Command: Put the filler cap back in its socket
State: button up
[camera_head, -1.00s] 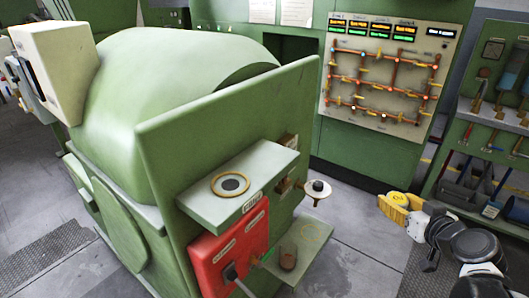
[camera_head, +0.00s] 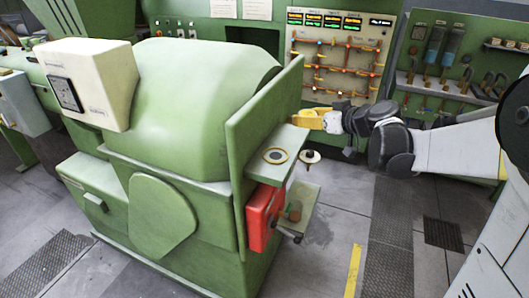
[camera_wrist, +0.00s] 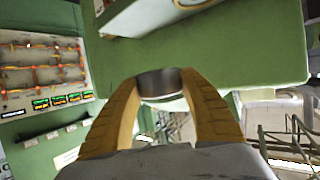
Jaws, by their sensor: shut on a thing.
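My gripper (camera_head: 312,119) has yellow fingers and is at the right side of the green machine, above the shelf. In the wrist view its fingers (camera_wrist: 160,95) are shut on a short, dark grey metallic round piece (camera_wrist: 160,84), which I take for the filler cap. The cap is hard to make out in the head view. The socket (camera_head: 275,156) looks like a yellow ring around a dark centre, on top of the pale green shelf (camera_head: 292,139). The cap is apart from the socket, up and to its right in the head view.
A dark knob on a pale disc (camera_head: 311,156) sticks out beside the shelf. A red box (camera_head: 262,215) hangs below it, and a brown cylinder (camera_head: 294,213) stands on a lower ledge. The machine's upright green panel (camera_head: 245,150) borders the shelf on the left.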

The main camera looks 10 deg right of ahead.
jog(key=b, duration=0.1)
send_over(276, 156)
notch_tip(276, 156, down, 6)
jog(key=shift+w+r, duration=0.15)
jog(key=shift+r, duration=0.05)
jog(key=shift+f+b, duration=0.6)
jog(key=shift+f, duration=1.4)
jog(key=shift+f+b, duration=0.55)
jog(key=shift+b, duration=0.05)
jog(key=o, duration=1.3)
